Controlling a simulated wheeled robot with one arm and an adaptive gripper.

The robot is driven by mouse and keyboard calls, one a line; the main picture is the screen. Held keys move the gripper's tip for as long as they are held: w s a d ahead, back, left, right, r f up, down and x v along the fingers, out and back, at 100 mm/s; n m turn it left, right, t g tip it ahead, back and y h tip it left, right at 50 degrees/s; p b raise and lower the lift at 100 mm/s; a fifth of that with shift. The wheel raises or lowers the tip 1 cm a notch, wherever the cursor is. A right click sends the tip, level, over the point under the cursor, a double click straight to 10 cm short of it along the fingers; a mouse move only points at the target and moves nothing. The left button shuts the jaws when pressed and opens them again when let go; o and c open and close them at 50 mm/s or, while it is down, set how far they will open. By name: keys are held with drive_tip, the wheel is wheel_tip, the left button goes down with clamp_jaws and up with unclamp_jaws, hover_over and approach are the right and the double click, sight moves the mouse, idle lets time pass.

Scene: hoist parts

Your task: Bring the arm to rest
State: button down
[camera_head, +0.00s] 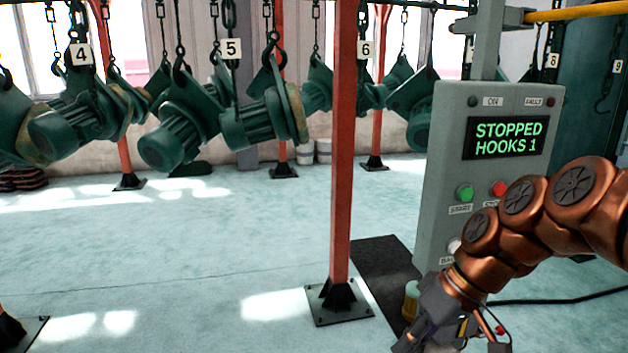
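My copper-coloured arm (515,220) reaches in from the right edge and bends down to the left. My gripper (440,330) is at the bottom of the view, in front of the lower part of the grey control panel. The bottom edge cuts it off, and its fingertips do not show clearly. The control panel (440,150) stands upright behind the arm. Its display (505,138) reads "STOPPED HOOKS 1". A green button (464,193) and a red button (498,188) sit below it. A pale button (454,246) is partly hidden by the arm.
Green hoist parts (180,120) hang from chains and hooks with number tags. A red post (342,150) is bolted to the floor left of the panel. A dark mat (385,262) lies between them. A black cable (560,299) runs right. Open floor (200,245) lies left.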

drive_tip(key=s+d+f+m+h, duration=0.1)
drive_tip(key=s+f+m+h, duration=0.1)
drive_tip(key=s, duration=0.4)
drive_tip(key=s+d+f+m+g+h, duration=0.1)
drive_tip(key=s+f+h, duration=0.1)
drive_tip(key=s+f, duration=0.2)
drive_tip(key=s+d+f+m+h, duration=0.1)
drive_tip(key=s+f+m+h, duration=0.1)
drive_tip(key=s, duration=0.7)
drive_tip(key=shift+d+f+m+g+p, duration=0.3)
drive_tip(key=shift+d+f+g, duration=0.05)
drive_tip(key=shift+f+g, duration=0.1)
